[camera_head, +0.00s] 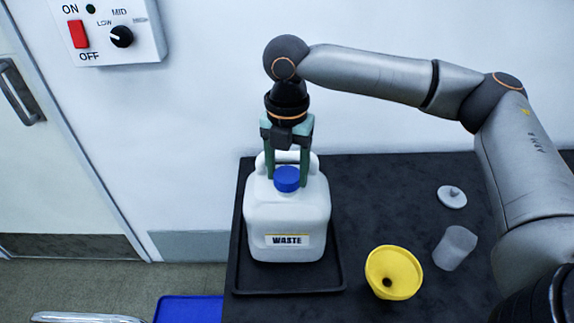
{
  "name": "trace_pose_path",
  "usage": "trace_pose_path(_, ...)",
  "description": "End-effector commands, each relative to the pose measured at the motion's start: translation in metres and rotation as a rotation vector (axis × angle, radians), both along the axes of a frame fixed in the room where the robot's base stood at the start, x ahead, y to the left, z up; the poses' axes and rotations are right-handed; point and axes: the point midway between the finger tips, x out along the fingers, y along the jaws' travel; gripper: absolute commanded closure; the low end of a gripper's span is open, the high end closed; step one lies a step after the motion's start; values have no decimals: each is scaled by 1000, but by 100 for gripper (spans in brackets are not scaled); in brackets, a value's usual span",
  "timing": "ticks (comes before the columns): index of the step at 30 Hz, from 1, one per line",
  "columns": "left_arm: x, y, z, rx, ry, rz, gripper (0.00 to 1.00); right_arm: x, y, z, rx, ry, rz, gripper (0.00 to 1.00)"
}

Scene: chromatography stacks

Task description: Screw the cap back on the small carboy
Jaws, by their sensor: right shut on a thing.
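The small carboy (287,222) is a white jug with a "WASTE" label, upright in a black tray (338,270) on the dark bench. Its blue cap (287,178) is at the mouth on top; whether it is threaded or only resting there cannot be told. My right gripper (288,180) comes down from above, its green fingers on either side of the cap and shut on it. The carboy's handle shows behind the fingers. My left gripper is not in view.
A yellow funnel (393,272), a clear cup (455,247) and a pale lid with a knob (452,197) stand right of the tray. A switch panel (107,32) is on the wall. A blue object (188,309) lies low, left of the bench.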

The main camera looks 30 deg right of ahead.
Motion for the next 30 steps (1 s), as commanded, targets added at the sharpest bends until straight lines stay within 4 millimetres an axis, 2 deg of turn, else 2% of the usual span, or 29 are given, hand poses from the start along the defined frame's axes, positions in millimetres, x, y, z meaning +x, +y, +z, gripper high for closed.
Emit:
trace_pose_path(13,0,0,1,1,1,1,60,0,0,-1,0,0,0,89)
trace_pose_path(24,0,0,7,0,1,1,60,0,0,-12,0,0,-1,89)
trace_pose_path(25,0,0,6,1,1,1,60,0,0,-12,1,-1,-1,34)
trace_pose_path(30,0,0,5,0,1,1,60,0,0,-12,1,-1,-1,14)
